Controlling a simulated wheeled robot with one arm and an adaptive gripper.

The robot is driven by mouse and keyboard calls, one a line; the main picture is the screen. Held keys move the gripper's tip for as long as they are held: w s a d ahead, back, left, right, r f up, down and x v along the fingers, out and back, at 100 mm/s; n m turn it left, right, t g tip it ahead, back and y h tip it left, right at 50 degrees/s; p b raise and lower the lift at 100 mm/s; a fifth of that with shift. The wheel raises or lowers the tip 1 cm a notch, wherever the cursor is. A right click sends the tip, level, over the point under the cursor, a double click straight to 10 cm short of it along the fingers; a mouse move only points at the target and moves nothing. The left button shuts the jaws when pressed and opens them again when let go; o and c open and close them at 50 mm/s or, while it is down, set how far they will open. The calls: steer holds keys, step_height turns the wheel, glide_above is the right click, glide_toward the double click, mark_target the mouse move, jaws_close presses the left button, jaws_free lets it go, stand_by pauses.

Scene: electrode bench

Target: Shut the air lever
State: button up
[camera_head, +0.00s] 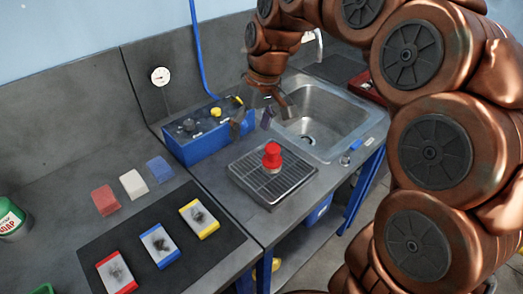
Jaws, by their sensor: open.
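A blue box (205,135) with a dark top stands at the back of the bench, with a blue hose running up the wall behind it. A yellow part (238,99), possibly the air lever, shows at its right end, close to my gripper; its exact position is too small to tell. A round yellow knob (215,112) also sits on the box top. My gripper (263,118) is open, pointing down beside the right end of the box, its fingers spread. I cannot tell if a finger touches the box. A small purple thing (268,116) shows between the fingers.
A red stepped piece (272,156) stands on a metal grate tray (247,181) in front. A steel sink (338,108) lies to the right. Coloured blocks and a black mat (211,249) are at front left. A gauge (160,76) is on the wall.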

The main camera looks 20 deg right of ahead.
steer(key=s+f, duration=0.1)
steer(key=s, duration=0.5)
steer(key=shift+d+f+m+h, duration=0.3)
steer(key=shift+d+f, duration=0.1)
steer(key=shift+d, duration=0.05)
steer(key=s+d+f+m, duration=0.1)
steer(key=s+f, duration=0.1)
steer(key=s, duration=0.5)
steer(key=s+d+f+m+g+h, duration=0.1)
steer(key=s+d+f, duration=0.1)
steer(key=s, duration=0.6)
steer(key=s+d+f+m+g, duration=0.1)
steer(key=s+d+f+m, duration=0.1)
steer(key=s+f, duration=0.2)
steer(key=s, duration=0.3)
steer(key=shift+s+d+h, duration=0.15)
steer(key=shift+s+h, duration=0.05)
steer(key=shift+h, duration=0.2)
